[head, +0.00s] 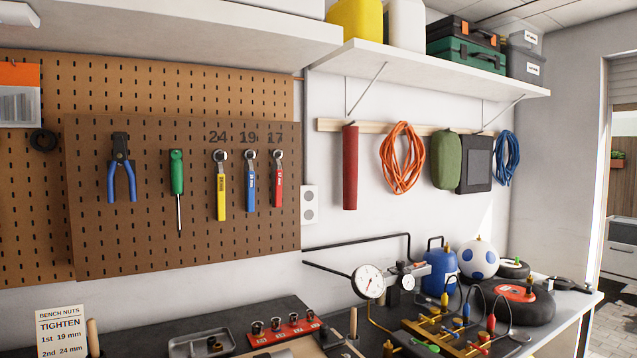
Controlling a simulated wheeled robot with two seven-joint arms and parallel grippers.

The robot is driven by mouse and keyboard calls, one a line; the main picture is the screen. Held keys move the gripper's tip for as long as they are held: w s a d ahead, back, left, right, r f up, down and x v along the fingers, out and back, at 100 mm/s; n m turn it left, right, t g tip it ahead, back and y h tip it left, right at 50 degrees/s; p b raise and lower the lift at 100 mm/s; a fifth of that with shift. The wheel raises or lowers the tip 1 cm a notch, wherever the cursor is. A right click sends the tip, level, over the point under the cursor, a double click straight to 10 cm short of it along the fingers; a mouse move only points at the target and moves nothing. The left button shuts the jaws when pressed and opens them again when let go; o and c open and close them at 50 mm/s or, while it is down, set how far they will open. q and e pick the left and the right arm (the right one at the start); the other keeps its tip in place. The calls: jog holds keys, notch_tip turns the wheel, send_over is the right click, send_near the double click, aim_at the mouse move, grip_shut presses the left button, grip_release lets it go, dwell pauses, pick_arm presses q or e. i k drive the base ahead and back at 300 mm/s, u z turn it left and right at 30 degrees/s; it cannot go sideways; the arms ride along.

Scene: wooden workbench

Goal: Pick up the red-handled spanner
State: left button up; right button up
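The red-handled spanner (278,182) hangs on the brown pegboard (120,240), under the number 17. It is upright, with its ring end at the top and red handle below. To its left hang a blue-handled spanner (250,184) under 19 and a yellow-handled spanner (221,187) under 24. All three hang apart from each other. Neither of my grippers is in the head view.
Pliers (121,170) and a green screwdriver (177,180) hang further left. The bench below holds a grey tray (202,344), a red socket rail (285,331), a pressure gauge (368,281) and a brass manifold (455,335). A white shelf (430,70) overhangs at right. The space before the spanners looks clear.

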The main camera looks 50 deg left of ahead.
aim_at(279, 173)
jog(key=i, duration=1.3)
jog(key=u, duration=3.45)
